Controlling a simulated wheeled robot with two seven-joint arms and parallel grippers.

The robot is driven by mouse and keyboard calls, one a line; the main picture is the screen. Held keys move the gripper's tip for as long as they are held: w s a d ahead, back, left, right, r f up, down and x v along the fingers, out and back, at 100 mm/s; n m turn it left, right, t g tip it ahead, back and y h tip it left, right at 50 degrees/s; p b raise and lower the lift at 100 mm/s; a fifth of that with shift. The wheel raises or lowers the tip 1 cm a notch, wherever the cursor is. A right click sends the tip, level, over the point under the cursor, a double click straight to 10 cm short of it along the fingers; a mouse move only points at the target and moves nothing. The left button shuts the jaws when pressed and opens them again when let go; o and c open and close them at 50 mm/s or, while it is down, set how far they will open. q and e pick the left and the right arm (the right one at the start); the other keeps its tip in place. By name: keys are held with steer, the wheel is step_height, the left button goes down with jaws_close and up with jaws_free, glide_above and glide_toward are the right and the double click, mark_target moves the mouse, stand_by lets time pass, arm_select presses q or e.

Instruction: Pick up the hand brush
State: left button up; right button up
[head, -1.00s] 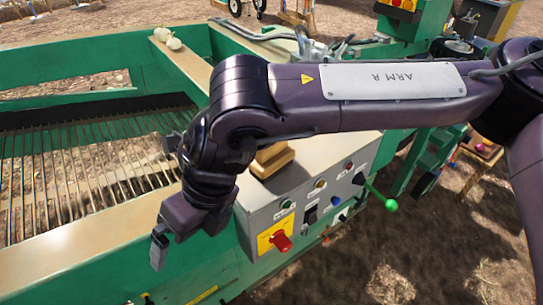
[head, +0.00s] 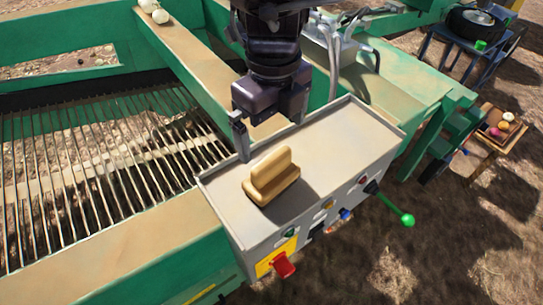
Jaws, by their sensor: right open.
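The hand brush (head: 271,178) is a tan, wooden-looking block with a raised ridge. It sits on the flat top of the grey control box (head: 345,140). My right gripper (head: 266,128) points down from the top of the head view, behind the brush and a little above it in the picture. It is open and apart from the brush, with nothing between its fingers. One finger shows clearly; the other is harder to make out. My left gripper is not in view.
The box front carries a red switch (head: 283,265), several small knobs and a green-tipped lever (head: 407,220). A slatted conveyor bed (head: 90,170) in a green frame lies left. Cables (head: 335,50) run behind the gripper. A small wooden tray table (head: 492,140) stands at right.

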mark_target(272, 158)
steer(key=f, duration=0.1)
steer(key=s+f+p, duration=0.1)
steer(key=f+p, duration=0.1)
steer(key=shift+s+f, duration=0.35)
steer(key=shift+s, duration=0.05)
steer(key=shift+w+a+f, duration=0.1)
steer(key=shift+w+f, duration=0.05)
steer(key=shift+f, duration=0.5)
steer(key=shift+w+f, duration=0.15)
steer(key=shift+f, duration=0.7)
steer(key=c, duration=0.9)
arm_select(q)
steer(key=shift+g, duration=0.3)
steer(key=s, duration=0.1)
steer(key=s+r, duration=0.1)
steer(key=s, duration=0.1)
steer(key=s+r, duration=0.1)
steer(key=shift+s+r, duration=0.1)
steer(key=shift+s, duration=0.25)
arm_select(e)
steer(key=c, duration=0.4)
